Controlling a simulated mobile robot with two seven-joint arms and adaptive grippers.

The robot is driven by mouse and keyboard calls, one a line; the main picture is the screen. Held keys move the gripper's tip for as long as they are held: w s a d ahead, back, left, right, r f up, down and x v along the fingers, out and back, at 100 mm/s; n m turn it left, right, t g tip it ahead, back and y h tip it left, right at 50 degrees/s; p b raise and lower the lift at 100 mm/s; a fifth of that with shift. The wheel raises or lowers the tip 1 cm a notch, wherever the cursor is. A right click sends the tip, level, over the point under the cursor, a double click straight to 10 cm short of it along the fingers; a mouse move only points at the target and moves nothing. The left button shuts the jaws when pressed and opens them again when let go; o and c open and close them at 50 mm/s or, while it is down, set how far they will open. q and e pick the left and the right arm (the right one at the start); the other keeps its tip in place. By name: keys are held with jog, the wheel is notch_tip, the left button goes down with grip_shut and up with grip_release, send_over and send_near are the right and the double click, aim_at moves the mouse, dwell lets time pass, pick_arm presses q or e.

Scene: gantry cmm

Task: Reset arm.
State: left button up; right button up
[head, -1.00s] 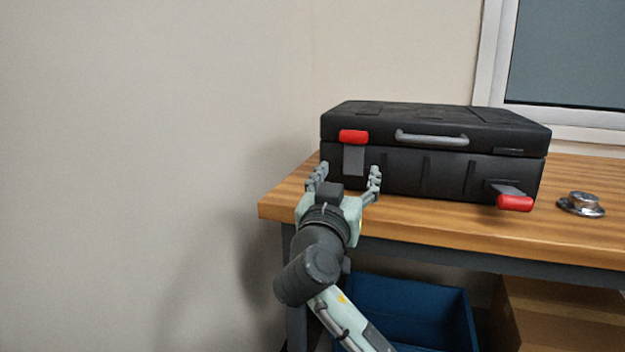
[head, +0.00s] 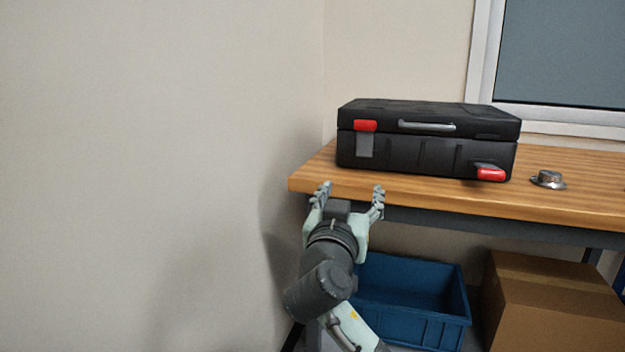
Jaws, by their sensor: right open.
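My right gripper (head: 349,193) is open and empty, its two fingers spread and pointing toward the table's front edge. It is apart from the black case (head: 425,155), which lies closed on the wooden table behind it. The case has a grey handle (head: 427,126) at the front of its lid. Its left latch (head: 365,126) has a red tab up against the lid. Its right latch (head: 490,174) hangs out and down, with the red tab at the lower front. My left gripper is not in view.
The wooden table (head: 570,205) has bare room along its front edge. A small metal, round object (head: 547,179) sits right of the case. A blue bin (head: 415,325) and a cardboard box (head: 548,310) stand below the table. A plain wall is at the left.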

jog(key=s+d+f+n+g+y, duration=0.1)
jog(key=s+d+f+g+y, duration=0.15)
jog(key=f, duration=0.65)
jog(key=s+d+f+n+g+y, duration=0.1)
jog(key=s+d+f+n+g, duration=0.2)
jog(key=f, duration=0.7)
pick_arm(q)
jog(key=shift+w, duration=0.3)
pick_arm(e)
jog(key=s+d+f+n+g+y, duration=0.1)
jog(key=s+d+f, duration=0.2)
jog(key=s, duration=0.5)
jog(key=s+d+f+g+y, duration=0.1)
jog(key=s+d+f+y, duration=0.1)
jog(key=s+f, duration=0.4)
jog(key=s, duration=0.3)
jog(key=shift+d+n, duration=0.4)
jog(key=shift+f, duration=0.1)
